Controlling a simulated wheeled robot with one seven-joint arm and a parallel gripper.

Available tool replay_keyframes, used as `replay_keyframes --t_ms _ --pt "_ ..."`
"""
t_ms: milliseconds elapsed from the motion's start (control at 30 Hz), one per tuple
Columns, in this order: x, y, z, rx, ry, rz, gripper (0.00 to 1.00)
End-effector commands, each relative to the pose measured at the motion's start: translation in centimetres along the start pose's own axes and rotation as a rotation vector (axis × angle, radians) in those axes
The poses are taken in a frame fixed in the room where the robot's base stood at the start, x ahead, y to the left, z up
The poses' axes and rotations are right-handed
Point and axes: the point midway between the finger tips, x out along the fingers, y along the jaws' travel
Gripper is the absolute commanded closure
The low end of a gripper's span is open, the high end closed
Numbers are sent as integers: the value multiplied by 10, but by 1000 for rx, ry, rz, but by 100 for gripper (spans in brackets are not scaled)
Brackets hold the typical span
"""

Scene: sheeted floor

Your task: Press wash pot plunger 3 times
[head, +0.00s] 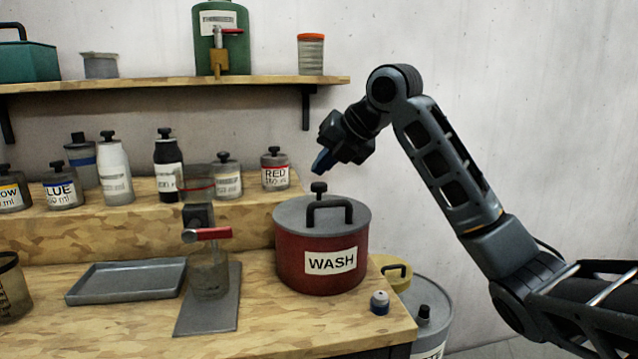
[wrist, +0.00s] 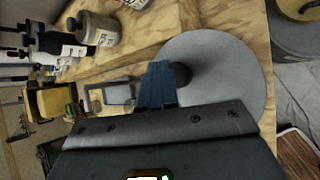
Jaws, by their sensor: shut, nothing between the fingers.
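The wash pot (head: 290,258) is a red pot with a grey lid and a WASH label, standing upright at the right of the workbench. Its plunger (head: 319,188) is a black knob on a short stem on the lid, beside a black arched handle (head: 347,206). My gripper (head: 323,161) is shut and empty, a little above the plunger knob and apart from it in the head view. In the wrist view the blue fingers (wrist: 158,86) are together over the grey lid (wrist: 225,70), beside the dark knob (wrist: 182,75), which they partly hide.
A dispenser with a red lever (head: 206,234) and a grey tray (head: 125,281) stand left of the pot. Labelled bottles, including a RED jar (head: 275,172), line the raised step behind. A shelf (head: 150,84) is above.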

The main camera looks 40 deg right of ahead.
Motion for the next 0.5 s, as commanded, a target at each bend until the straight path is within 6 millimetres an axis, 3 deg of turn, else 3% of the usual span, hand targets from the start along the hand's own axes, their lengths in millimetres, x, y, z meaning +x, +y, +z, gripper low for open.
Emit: replay_keyframes --t_ms 500 --pt "-28 20 20 -1 -1 1 100"
